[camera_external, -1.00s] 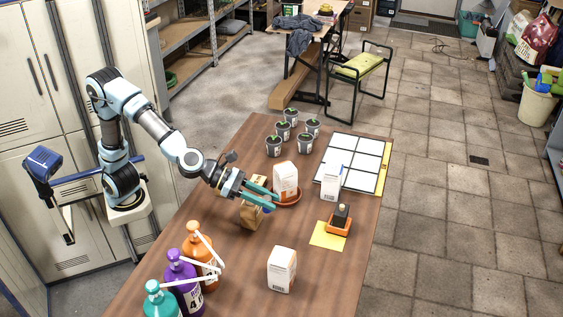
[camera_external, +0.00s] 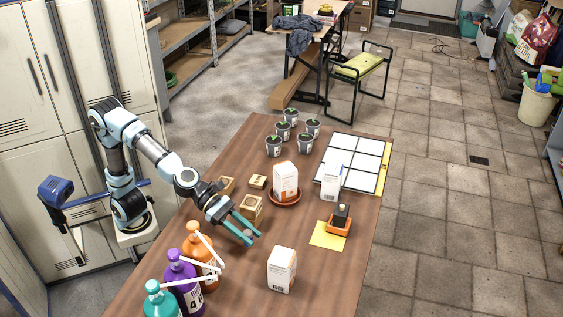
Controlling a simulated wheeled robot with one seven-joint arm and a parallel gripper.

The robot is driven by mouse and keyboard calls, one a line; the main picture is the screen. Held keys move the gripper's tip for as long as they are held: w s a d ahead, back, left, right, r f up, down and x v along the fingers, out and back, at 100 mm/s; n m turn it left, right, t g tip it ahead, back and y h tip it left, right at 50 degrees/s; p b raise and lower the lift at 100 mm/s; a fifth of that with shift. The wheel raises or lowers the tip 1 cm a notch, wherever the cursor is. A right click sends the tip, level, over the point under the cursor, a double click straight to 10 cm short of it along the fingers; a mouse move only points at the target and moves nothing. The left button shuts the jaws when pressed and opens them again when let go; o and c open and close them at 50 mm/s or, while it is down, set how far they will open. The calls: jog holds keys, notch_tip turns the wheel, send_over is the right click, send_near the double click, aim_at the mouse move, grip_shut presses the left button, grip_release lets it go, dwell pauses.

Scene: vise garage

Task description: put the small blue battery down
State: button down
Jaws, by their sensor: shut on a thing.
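My gripper (camera_external: 250,236), with two teal fingers, is low over the wooden table (camera_external: 215,285), right of the pump bottles and left of the front white carton. It is shut on a small grey-blue thing (camera_external: 247,233) between the fingertips, which I take to be the small blue battery. The fingers hide part of it, and its shape is too small to make out. I cannot tell whether it touches the table top.
Small cardboard boxes (camera_external: 251,208) stand just behind my gripper. Orange (camera_external: 195,243), purple (camera_external: 178,276) and teal (camera_external: 158,300) pump bottles stand front left. A white carton (camera_external: 282,270) is front right; another (camera_external: 286,179) stands on a terracotta saucer (camera_external: 286,202). Table between is clear.

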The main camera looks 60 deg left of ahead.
jog(key=shift+f+b, duration=1.9)
jog(key=shift+f, duration=0.45)
jog(key=shift+f, duration=0.2)
jog(key=c, duration=0.6)
grip_release()
jog(key=shift+s+a+r, duration=0.1)
jog(key=shift+a+r, duration=0.05)
jog(key=shift+r, duration=0.25)
jog(key=p+v, duration=0.4)
jog(key=v, duration=0.6)
jog(key=shift+s+a+r+p, duration=0.1)
jog(key=shift+a+r+p, duration=0.1)
jog(key=shift+a+p, duration=0.15)
jog(key=shift+s+a, duration=0.3)
